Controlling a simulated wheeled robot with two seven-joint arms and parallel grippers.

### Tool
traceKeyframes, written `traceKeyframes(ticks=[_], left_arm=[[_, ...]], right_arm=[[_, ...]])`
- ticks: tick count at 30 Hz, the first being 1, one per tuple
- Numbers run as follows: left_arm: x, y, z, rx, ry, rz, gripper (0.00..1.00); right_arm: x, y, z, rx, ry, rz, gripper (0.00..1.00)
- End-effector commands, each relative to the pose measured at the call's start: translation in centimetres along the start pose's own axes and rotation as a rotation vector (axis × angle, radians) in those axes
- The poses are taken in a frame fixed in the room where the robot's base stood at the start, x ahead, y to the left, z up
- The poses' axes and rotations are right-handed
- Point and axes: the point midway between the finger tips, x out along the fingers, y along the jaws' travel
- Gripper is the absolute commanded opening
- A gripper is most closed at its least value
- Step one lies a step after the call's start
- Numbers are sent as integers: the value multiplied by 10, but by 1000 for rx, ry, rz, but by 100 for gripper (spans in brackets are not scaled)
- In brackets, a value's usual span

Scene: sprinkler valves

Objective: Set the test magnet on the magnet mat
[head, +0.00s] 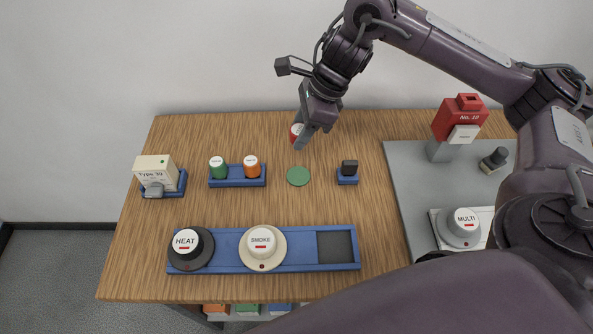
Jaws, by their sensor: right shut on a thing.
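The test magnet appears to be the small red piece with a white label (296,131), partly hidden behind the fingers of my right gripper (303,136). The right gripper points down and is shut on it, over the back middle of the wooden table. The magnet mat appears to be the flat green disc (298,176) on the table, in front of the gripper. Nothing lies on the disc, and the held piece is apart from it in the picture. My left gripper is not in view.
A blue rack with green and orange capped pieces (237,183) stands left of the disc. A black piece in a blue holder (348,169) is at its right. A long blue tray (338,267) with HEAT and SMOKE heads lies in front. A grey panel (408,190) is at right.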

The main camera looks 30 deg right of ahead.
Motion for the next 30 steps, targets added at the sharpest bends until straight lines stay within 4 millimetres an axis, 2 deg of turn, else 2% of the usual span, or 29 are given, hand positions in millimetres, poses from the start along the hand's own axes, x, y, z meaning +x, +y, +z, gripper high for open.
traceKeyframes(ticks=[1, 3, 10, 17, 24, 30], left_arm=[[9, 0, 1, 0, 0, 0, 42], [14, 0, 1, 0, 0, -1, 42], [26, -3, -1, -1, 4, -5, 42], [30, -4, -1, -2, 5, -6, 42], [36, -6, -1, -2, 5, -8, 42], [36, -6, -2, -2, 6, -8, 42]], right_arm=[[18, 2, -7, 4, 0, 7, 9], [32, 2, -13, 4, 0, 6, 9], [73, 2, -30, 4, -1, 4, 9], [89, 1, -37, 3, -1, 0, 9], [117, 1, -48, 3, -1, 1, 9], [117, 0, -48, 2, -1, -2, 9]])
